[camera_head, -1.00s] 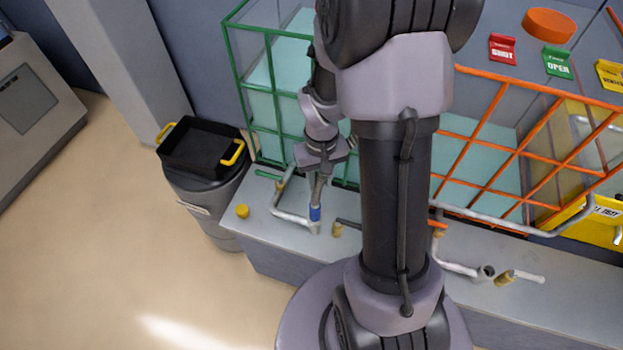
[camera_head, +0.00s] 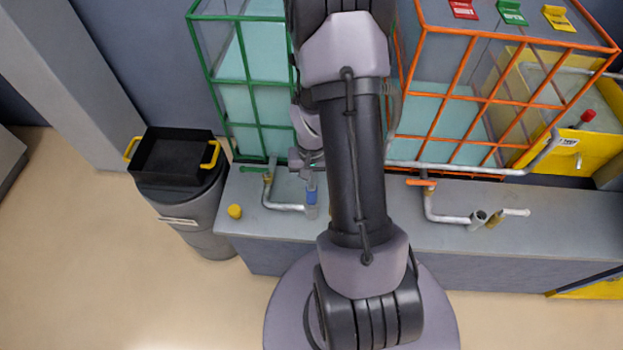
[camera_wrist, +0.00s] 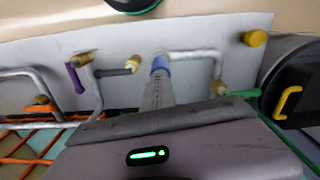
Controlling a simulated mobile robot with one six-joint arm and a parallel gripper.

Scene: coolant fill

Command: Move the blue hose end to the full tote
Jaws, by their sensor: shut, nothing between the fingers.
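The blue hose end (camera_head: 312,196) shows as a blue band at the open end of the metal outlet pipe (camera_head: 285,206) below the green-framed tote (camera_head: 240,95). It also shows in the wrist view (camera_wrist: 160,64). The green tote holds pale teal liquid to a high level. The orange-framed tote (camera_head: 415,130) shows a lower level. My gripper (camera_wrist: 158,80) is shut and empty, its fingertips pointing at the blue band and very close to it. I cannot tell whether they touch. My arm hides part of this area in the head view.
A grey bench (camera_head: 280,235) carries the pipes. A yellow cap (camera_head: 234,211) lies at its left end. A second outlet pipe (camera_head: 448,217) with an open end lies right of my arm. A grey bin (camera_head: 190,205) with a black tray (camera_head: 175,158) stands left. The left floor is clear.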

